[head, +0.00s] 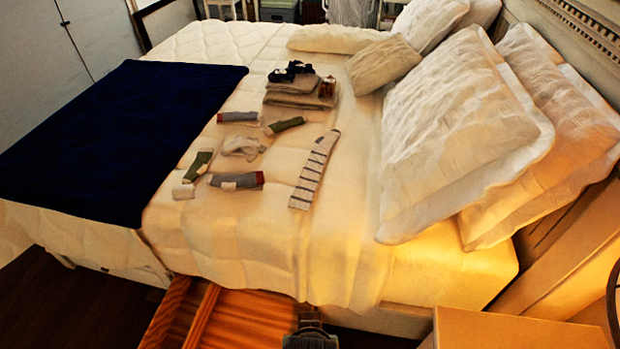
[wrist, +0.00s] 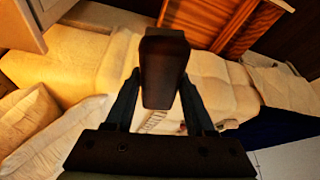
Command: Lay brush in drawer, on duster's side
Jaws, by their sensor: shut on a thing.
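The brush (wrist: 165,45) is a dark brown block in the wrist view. My gripper (wrist: 160,78) is shut on it, with one dark finger on each side. The open wooden drawer (head: 245,318) juts out from under the bed at the bottom of the head view. A divider runs along its length towards the left. The drawer also shows at the top of the wrist view (wrist: 212,22), beyond the brush. In the head view a dark part of my arm shows at the bottom edge by the drawer's right side. I cannot make out the duster in either view.
The bed (head: 270,220) stands above the drawer, its cover hanging near the drawer's back. Several socks, a folded towel stack (head: 300,90) and a dark blue blanket (head: 110,135) lie on it. A bedside cabinet (head: 510,330) stands at the lower right.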

